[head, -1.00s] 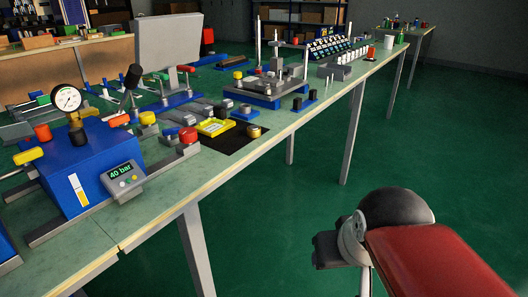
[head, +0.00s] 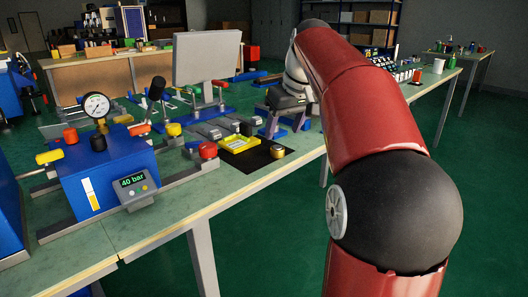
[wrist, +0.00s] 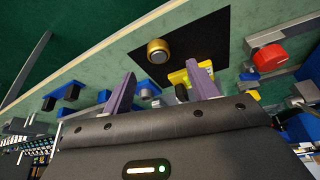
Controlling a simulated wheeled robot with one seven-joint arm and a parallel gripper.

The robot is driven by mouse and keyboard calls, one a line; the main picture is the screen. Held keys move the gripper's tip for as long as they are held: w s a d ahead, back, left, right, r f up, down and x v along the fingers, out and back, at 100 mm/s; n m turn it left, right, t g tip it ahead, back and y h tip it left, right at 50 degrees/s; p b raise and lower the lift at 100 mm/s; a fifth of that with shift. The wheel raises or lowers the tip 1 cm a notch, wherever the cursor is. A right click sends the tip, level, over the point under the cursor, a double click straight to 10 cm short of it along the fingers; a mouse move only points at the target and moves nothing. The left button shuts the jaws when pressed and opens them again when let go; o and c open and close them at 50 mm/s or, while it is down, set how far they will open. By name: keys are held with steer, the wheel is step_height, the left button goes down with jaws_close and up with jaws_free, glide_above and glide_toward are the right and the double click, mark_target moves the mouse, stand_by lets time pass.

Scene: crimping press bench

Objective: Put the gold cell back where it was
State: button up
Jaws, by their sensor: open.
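The gold cell (head: 277,151) is a short round gold piece standing on the black mat (head: 262,164), near the bench's front edge. It also shows in the wrist view (wrist: 158,50), upright, beyond the fingertips and roughly between their lines. My gripper (head: 287,128) hangs over the bench just behind the cell. Its two purple fingers (wrist: 160,82) are spread wide with nothing held. A yellow tray (head: 239,143) lies left of the cell, partly on the mat; in the wrist view my right finger overlaps it. My arm hides the fixture behind.
A blue press unit (head: 110,172) with a gauge and a red knob (head: 208,150) stand to the left. A grey screen (head: 207,58) rises behind. A small blue block with a grey top (wrist: 147,91) lies near the left finger.

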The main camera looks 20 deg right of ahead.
mark_target(279, 148)
steer(key=b+x, duration=0.1)
steer(key=x, duration=0.5)
steer(key=shift+d+f, duration=0.1)
steer(key=shift+f, duration=0.1)
steer(key=shift+c, duration=0.5)
steer(key=c, duration=1.1)
steer(key=shift+r, duration=0.2)
steer(key=shift+r+p, duration=3.3)
steer(key=shift+r, duration=6.55)
